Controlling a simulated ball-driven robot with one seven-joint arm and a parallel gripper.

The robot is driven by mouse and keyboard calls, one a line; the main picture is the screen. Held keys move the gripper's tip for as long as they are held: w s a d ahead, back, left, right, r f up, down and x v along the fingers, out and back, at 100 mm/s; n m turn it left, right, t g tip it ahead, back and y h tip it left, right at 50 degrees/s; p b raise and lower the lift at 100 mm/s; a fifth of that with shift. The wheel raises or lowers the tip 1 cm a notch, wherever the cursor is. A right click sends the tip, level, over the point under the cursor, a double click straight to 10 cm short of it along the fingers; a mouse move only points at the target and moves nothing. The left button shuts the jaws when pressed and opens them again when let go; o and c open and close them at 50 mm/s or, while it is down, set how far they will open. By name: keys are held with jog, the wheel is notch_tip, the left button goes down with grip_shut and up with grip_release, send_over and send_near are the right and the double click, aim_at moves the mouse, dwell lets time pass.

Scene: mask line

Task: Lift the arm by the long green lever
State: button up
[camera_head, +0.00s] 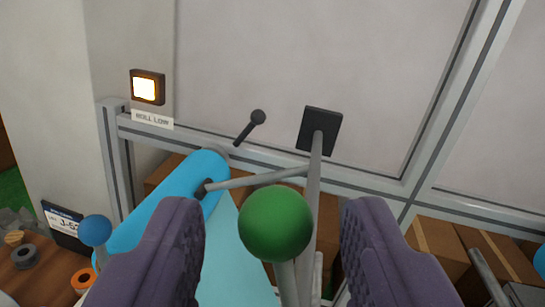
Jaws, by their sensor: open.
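The fingers are apart, with gaps showing on both sides of the knob; I cannot tell whether the knob is level with the fingertips in depth. Behind it, a long grey arm (314,185) ends at a dark square plate (319,131).
A lit amber lamp (147,87) is above a "ROLL LOW" label (152,119). A blue ball knob (95,230) stands at left, near small rolls. Cardboard boxes (440,250) stand behind at right.

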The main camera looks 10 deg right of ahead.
jog(key=shift+w+d, duration=0.2)
jog(key=shift+w, duration=1.05)
grip_shut()
jog(key=shift+b, duration=0.35)
